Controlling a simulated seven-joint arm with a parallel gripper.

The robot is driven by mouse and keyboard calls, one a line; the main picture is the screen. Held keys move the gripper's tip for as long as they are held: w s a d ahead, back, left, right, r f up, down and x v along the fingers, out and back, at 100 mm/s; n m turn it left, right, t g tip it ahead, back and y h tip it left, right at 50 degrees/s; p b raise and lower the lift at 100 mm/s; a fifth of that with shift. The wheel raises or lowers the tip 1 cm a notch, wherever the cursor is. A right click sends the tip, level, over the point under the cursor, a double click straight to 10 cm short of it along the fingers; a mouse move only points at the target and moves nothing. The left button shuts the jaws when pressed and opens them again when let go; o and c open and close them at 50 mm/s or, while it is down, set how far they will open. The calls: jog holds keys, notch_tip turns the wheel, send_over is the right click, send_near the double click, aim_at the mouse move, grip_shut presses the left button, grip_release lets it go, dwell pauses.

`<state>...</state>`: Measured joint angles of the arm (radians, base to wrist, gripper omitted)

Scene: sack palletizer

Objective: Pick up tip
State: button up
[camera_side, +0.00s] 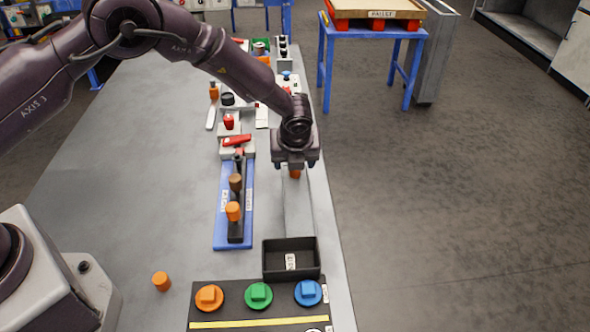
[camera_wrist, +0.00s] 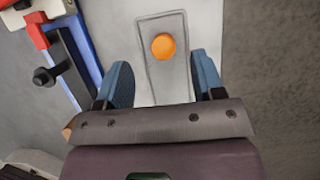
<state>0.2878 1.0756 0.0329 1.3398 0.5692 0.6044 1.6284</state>
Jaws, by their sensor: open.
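An orange round piece, which looks like the tip (camera_wrist: 163,46), stands on a narrow grey plate (camera_wrist: 152,75) in the wrist view. In the side view the orange tip (camera_side: 295,174) shows just under my gripper (camera_side: 295,163), partly hidden by it. My gripper is open and empty, pointing down. In the wrist view the two blue fingers of my gripper (camera_wrist: 162,80) stand apart. The tip lies beyond the fingertips in that picture, roughly centred between them, and neither finger touches it. The gap in height cannot be told exactly.
A black bin (camera_side: 290,243) and a button panel (camera_side: 235,312) are in front. Another orange cylinder (camera_side: 161,282) stands at front left. The table's right edge is close.

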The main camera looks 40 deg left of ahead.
jog(key=x, duration=0.4)
jog(key=shift+w+d+r, duration=0.1)
jog(key=shift+w, duration=0.05)
jog(key=c, duration=1)
jog(key=shift+r, duration=0.15)
